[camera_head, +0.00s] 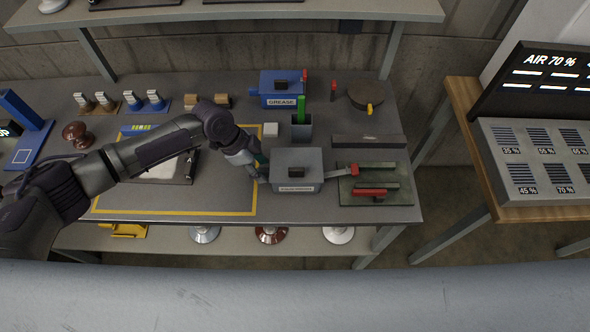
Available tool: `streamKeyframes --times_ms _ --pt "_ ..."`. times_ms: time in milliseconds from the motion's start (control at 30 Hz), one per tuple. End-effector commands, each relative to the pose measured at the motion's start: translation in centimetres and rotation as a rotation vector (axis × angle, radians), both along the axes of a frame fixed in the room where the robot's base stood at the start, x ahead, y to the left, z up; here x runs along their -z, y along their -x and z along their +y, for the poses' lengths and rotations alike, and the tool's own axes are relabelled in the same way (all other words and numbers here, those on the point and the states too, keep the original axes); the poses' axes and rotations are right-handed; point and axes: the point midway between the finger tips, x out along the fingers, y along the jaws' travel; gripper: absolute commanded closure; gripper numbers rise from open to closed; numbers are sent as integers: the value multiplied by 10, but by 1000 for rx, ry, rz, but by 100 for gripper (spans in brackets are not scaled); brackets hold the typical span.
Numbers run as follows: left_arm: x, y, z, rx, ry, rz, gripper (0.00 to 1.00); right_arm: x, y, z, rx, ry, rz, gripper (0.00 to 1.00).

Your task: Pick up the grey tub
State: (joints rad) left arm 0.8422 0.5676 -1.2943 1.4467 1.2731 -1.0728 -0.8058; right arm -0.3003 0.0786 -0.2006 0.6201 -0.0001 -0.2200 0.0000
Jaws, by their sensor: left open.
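The grey tub (298,170) stands near the front edge of the workbench, right of the yellow-outlined area. It has a lid with a small dark knob and a pale label on its front, too small to read. My left gripper (261,171) is open at the tub's left side, with its fingers close to the tub wall. I cannot tell whether they touch it. The tub stands on the bench. My right gripper is not in view.
A blue tub (281,89) labelled GREASE stands behind. A dark cup (301,131) with a green item and a white block (270,129) stand between. A green tray (375,187) with red-handled tools lies close on the right. A shelf (230,13) hangs above the back.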

Motion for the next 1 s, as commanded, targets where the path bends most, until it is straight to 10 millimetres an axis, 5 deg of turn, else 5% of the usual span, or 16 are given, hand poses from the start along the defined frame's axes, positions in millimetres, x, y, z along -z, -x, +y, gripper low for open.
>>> streamKeyframes --times_ms 367,633,1000 --pt "12 0 -5 1 -1 0 54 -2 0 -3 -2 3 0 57" --pt "12 0 -5 1 0 0 99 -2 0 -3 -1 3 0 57" --pt "10 -1 -6 1 4 -4 100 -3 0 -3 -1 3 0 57"
